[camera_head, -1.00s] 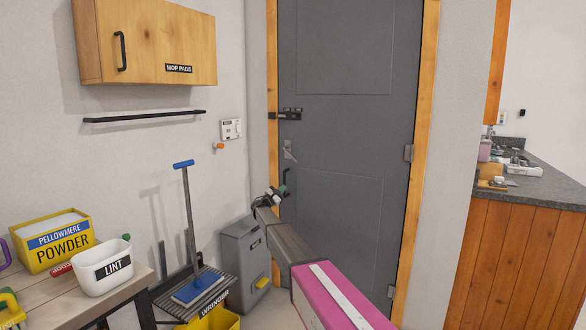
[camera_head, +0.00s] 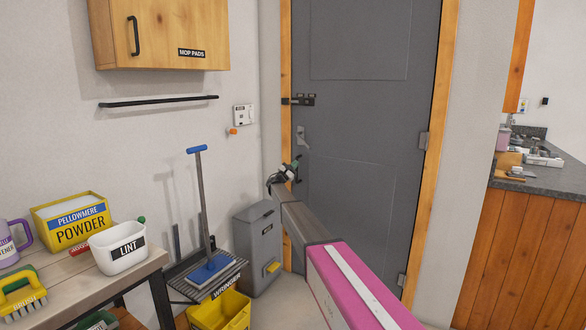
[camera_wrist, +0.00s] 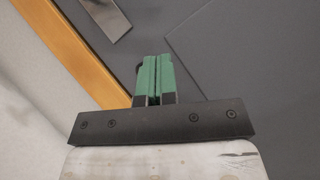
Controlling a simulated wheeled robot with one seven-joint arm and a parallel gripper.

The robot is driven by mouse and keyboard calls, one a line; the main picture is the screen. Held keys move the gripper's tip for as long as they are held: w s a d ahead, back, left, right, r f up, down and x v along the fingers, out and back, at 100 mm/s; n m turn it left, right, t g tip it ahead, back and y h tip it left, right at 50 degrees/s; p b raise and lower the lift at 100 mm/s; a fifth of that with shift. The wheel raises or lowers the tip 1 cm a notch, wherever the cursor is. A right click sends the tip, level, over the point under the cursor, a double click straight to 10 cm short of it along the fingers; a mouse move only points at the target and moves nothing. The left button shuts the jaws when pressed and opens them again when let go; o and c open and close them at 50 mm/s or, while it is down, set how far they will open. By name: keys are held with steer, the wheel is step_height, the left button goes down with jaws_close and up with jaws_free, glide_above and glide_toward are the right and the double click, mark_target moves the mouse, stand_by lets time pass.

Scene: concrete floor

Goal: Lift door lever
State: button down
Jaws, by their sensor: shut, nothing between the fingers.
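The grey door (camera_head: 368,120) stands closed in its wooden frame in the head view. My gripper (camera_head: 292,168) is in front of the door's left edge, just below the lever and overlapping the pull handle in the picture. In the wrist view its green fingers (camera_wrist: 158,78) are together and empty. A metal plate (camera_wrist: 107,15) lies ahead of them at the top, apart from the fingertips. Contact with the door cannot be told.
A black latch (camera_head: 299,100) sits above the lever. A grey bin (camera_head: 258,245) stands left of the door. A table with a white lint tub (camera_head: 118,249) and a yellow powder box (camera_head: 70,221) is at lower left. A wooden counter (camera_head: 525,245) is at right.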

steer(key=w+d+r, duration=0.2)
steer(key=d+r, duration=0.4)
steer(key=shift+w+r, duration=0.15)
steer(key=shift+w, duration=0.05)
stand_by(0.4)
